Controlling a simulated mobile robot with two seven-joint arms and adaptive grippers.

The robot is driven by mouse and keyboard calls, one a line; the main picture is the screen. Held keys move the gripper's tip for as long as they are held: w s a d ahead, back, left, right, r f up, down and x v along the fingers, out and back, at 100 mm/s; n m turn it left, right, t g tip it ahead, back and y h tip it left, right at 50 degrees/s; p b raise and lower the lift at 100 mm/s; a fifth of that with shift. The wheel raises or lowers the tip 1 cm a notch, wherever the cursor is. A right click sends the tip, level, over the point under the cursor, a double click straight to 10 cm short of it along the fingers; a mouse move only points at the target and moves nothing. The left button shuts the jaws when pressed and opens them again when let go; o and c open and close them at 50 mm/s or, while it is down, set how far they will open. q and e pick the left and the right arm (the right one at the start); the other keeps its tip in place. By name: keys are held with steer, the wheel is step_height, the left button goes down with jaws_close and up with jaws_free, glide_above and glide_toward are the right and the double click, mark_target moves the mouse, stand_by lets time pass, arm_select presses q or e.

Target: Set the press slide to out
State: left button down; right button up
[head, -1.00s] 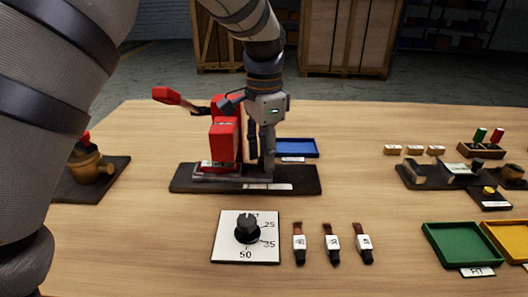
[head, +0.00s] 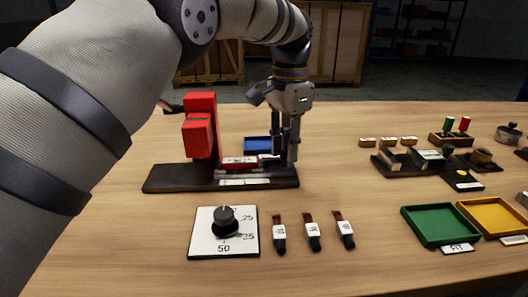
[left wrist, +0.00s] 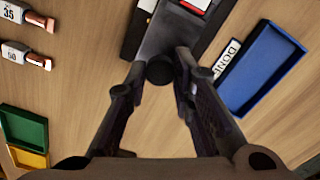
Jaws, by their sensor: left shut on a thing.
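The red press (head: 199,132) stands on a dark base plate (head: 165,178). Its slide (head: 237,162), with a red and white piece on it, sticks out to the right of the press head. My left gripper (head: 284,152) is at the slide's right end, pointing down. In the left wrist view the fingers (left wrist: 158,74) are shut around a dark round knob (left wrist: 160,68) at the end of the grey slide (left wrist: 168,38). The fingers partly hide the knob in the head view. My right gripper is in neither view.
A blue tray (head: 257,145) lies just behind the base; a "DONE" label (left wrist: 228,60) is beside it. A dial plate (head: 205,240) and several small tagged pieces (head: 312,232) lie in front. Green (head: 440,241) and yellow (head: 508,232) trays stand at the right.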

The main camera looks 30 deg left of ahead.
arm_select(q)
steer(key=shift+w+d, duration=0.25)
steer(key=shift+d, duration=0.15)
steer(key=shift+a, duration=0.1)
steer(key=c, duration=1.4)
jaws_free()
steer(key=shift+o, duration=0.2)
steer(key=shift+r, duration=0.35)
step_height(320, 180, up, 7)
steer(key=shift+f, duration=0.1)
